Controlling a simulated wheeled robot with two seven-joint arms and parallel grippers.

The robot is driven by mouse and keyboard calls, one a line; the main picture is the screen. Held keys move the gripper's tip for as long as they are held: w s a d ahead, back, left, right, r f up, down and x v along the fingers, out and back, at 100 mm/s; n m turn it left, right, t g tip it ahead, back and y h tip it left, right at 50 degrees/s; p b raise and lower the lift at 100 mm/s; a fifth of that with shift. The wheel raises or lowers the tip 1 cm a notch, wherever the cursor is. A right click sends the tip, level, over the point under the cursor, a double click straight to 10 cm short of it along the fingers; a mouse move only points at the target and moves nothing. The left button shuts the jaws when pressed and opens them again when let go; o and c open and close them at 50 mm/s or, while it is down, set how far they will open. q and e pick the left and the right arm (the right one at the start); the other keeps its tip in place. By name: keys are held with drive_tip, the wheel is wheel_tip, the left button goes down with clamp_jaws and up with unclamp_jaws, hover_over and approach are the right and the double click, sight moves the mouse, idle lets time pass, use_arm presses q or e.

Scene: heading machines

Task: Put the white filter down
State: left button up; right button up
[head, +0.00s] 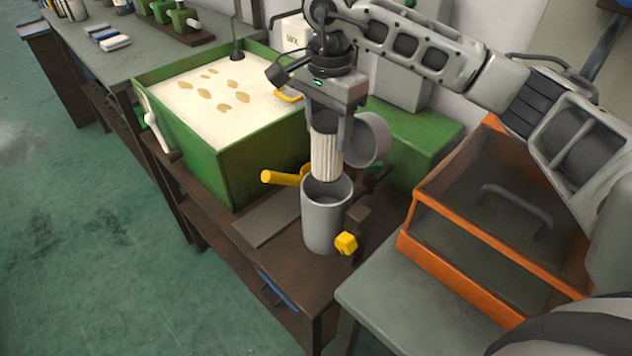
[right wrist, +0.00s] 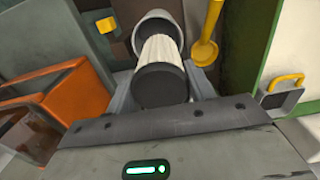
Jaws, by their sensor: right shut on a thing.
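My right gripper (head: 328,125) is shut on the white filter (head: 326,152), a pleated white cylinder with a dark top cap. It holds the filter upright just above the grey cylindrical housing (head: 325,222). The housing's mouth is open, and the filter's lower end is at or just over its rim. In the right wrist view the filter (right wrist: 160,62) hangs between the fingers, lined up with the housing (right wrist: 155,22) beyond it. Whether its lower end is inside the rim is hard to tell. My left gripper does not show.
A round grey lid (head: 368,140) stands open behind the housing. A yellow lever (head: 282,177) and a yellow knob (head: 346,243) flank the housing. A green tank (head: 240,160) of pale liquid stands at left. An orange-framed open box (head: 465,255) sits on a grey table at right.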

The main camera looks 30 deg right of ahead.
sight(329, 153)
drive_tip(key=f, duration=0.5)
drive_tip(key=shift+s+f+p, duration=0.1)
drive_tip(key=shift+s+p, duration=0.25)
drive_tip(key=shift+p, duration=0.05)
wheel_tip(329, 153, down, 4)
drive_tip(key=shift+r+p, duration=0.15)
drive_tip(key=shift+p, duration=0.15)
drive_tip(key=shift+w, duration=0.1)
drive_tip(key=shift+f+b, duration=0.75)
drive_tip(key=shift+f, duration=0.05)
drive_tip(key=o, duration=1.1)
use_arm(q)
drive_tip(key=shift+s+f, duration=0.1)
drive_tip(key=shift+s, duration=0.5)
use_arm(e)
drive_tip(key=shift+r, duration=0.2)
